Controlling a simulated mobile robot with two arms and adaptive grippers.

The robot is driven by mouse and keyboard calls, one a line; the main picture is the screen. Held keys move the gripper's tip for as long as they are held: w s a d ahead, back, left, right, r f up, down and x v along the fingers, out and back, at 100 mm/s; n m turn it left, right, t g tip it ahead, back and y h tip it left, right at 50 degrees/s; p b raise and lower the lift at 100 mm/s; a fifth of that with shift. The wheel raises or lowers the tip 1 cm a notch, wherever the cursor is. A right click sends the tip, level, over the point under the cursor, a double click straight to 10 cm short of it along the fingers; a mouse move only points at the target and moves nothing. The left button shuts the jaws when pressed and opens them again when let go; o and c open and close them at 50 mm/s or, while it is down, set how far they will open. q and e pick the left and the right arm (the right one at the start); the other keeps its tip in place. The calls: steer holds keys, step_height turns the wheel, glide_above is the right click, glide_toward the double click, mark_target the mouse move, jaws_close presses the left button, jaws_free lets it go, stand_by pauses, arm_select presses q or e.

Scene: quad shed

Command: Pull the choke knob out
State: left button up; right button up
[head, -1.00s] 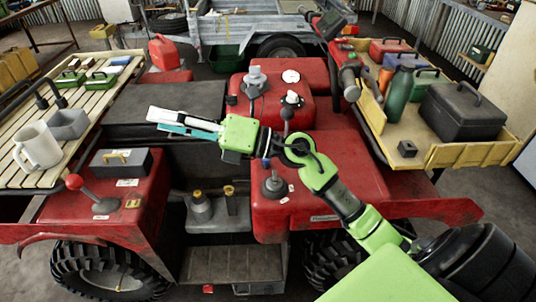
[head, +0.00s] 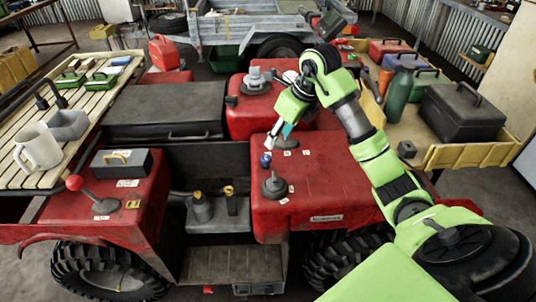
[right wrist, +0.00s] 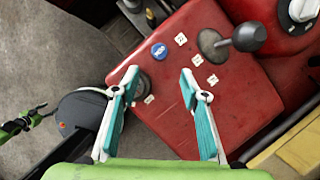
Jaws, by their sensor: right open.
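My right gripper (head: 281,142) is open and empty over the red panel (head: 325,180), pointing down. In the right wrist view its teal-padded fingers (right wrist: 160,72) are apart. A small round blue knob (head: 265,160) with white marks sits on the panel; it also shows in the right wrist view (right wrist: 158,51), just beyond the fingertips. A dark knob on a round base (head: 275,185) stands nearer me; a finger partly hides what looks like this base in the right wrist view (right wrist: 144,84). I cannot tell which is the choke knob. My left gripper is not seen.
A yellow crate (head: 470,155) with a black toolbox (head: 463,110) is at the right. A black seat (head: 165,108) lies left.

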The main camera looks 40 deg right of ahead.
mark_target(267, 158)
steer(key=p+x, duration=0.1)
steer(key=x, duration=1)
steer(key=shift+w+a, duration=0.1)
